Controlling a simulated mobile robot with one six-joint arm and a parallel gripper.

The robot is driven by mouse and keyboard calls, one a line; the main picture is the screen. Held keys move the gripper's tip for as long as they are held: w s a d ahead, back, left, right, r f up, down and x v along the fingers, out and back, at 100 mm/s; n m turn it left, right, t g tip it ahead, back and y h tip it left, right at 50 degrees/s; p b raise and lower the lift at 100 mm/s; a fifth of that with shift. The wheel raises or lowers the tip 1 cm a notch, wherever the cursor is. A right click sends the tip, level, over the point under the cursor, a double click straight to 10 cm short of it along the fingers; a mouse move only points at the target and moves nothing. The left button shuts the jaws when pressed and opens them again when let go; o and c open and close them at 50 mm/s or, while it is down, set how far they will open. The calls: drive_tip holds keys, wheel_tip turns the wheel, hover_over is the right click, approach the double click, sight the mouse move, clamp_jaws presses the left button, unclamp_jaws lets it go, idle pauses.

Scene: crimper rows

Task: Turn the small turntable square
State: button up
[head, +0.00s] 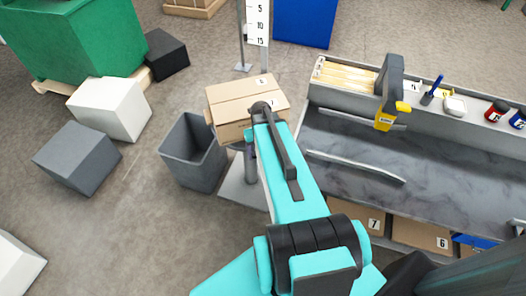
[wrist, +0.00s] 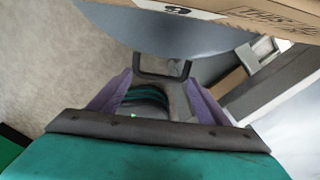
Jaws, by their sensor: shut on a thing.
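The small turntable shows in the wrist view as a grey round plate (wrist: 150,32) with a dark loop handle (wrist: 137,66) on its near edge. My gripper (wrist: 160,77) has its purple fingers on both sides of this handle and is shut on it. A cardboard box (wrist: 215,8) rests on the plate. In the head view the box (head: 240,92) stands slightly turned at the end of my arm. The plate and my fingers are mostly hidden there by the box and my arm. The turntable's stand and flat base (head: 236,187) show below.
A grey bin (head: 192,155) stands left of the turntable. A workbench (head: 420,165) with a scanner (head: 389,90) and a rail is close on the right. White (head: 110,108) and grey (head: 78,158) boxes lie on the floor at left. Open floor lies between.

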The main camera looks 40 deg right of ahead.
drive_tip(key=shift+w+d, duration=0.1)
drive_tip(key=o, duration=1.2)
drive_tip(key=shift+o, duration=0.2)
drive_tip(key=shift+d, duration=0.1)
drive_tip(key=shift+r, duration=0.15)
wheel_tip(320, 180, up, 14)
drive_tip(key=b, duration=0.2)
drive_tip(key=shift+f, duration=0.2)
